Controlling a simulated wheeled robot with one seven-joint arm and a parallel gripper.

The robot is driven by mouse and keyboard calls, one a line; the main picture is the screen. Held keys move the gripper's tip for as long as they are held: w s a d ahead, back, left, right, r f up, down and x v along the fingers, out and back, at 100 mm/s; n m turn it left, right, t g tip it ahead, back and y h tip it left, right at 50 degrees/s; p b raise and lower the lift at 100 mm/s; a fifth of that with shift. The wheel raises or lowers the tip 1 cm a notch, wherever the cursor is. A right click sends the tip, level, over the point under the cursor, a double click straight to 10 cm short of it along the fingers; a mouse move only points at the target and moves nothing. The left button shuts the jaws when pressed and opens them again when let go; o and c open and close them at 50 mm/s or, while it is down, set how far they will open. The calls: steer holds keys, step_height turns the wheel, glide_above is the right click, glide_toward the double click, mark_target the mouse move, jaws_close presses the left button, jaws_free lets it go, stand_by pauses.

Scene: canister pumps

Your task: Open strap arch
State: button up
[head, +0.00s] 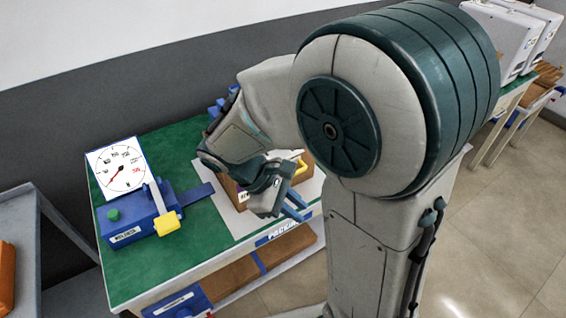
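A brown block or box (305,177) stands on a white sheet on the green bench, mostly hidden behind my gripper. A yellow curved piece (301,166) shows at its upper right; I cannot tell whether this is the strap arch. My gripper (290,206) is over the front of the box, pointing down and to the right. Two thin blue prongs show at its end; I cannot tell whether they are my fingers or part of the thing in front. Whether my gripper touches the box or holds anything is hidden.
A grey cart (45,240) is at far left.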

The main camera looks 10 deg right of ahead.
steer(key=w+a+f+n+t+h, duration=0.2)
steer(key=w+a+n+t+h, duration=0.4)
steer(key=a+n+t+h, duration=0.5)
steer(key=w+d+g, duration=0.1)
steer(key=d, duration=0.3)
steer(key=w+d+n+g+p, duration=0.1)
steer(key=w+d, duration=0.1)
steer(key=d, duration=0.2)
steer(key=w+d+g+y, duration=0.1)
steer(key=d, duration=0.3)
steer(key=shift+w+d+f+n+p, duration=0.15)
steer(key=shift+w+d+n+p, duration=0.1)
steer(key=shift+n+p, duration=0.05)
jaws_close()
